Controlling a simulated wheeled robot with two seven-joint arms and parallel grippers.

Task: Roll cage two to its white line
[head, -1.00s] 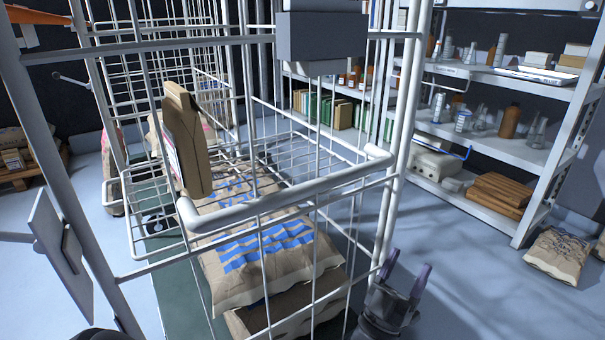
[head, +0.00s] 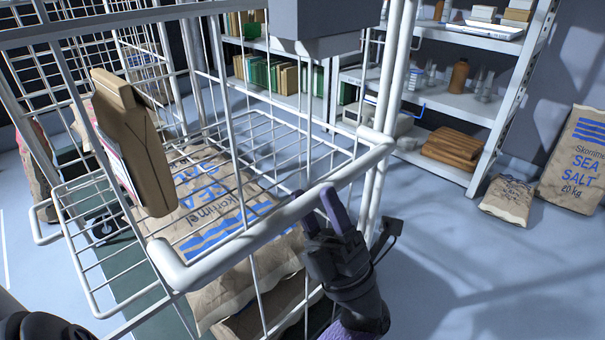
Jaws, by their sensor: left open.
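A white wire roll cage (head: 255,226) fills the middle of the head view, its tubular rail across the front; no number is legible on it. Sea salt sacks (head: 215,200) lie inside, and a brown bag (head: 143,150) stands tilted at its left side. A short piece of white line (head: 4,250) shows on the floor at the far left.
Another wire cage (head: 50,70) stands behind at the upper left. White shelving (head: 450,165) holds jars, books and boards at the back. Salt sacks (head: 574,160) rest by the right wall. The floor at the lower right is clear.

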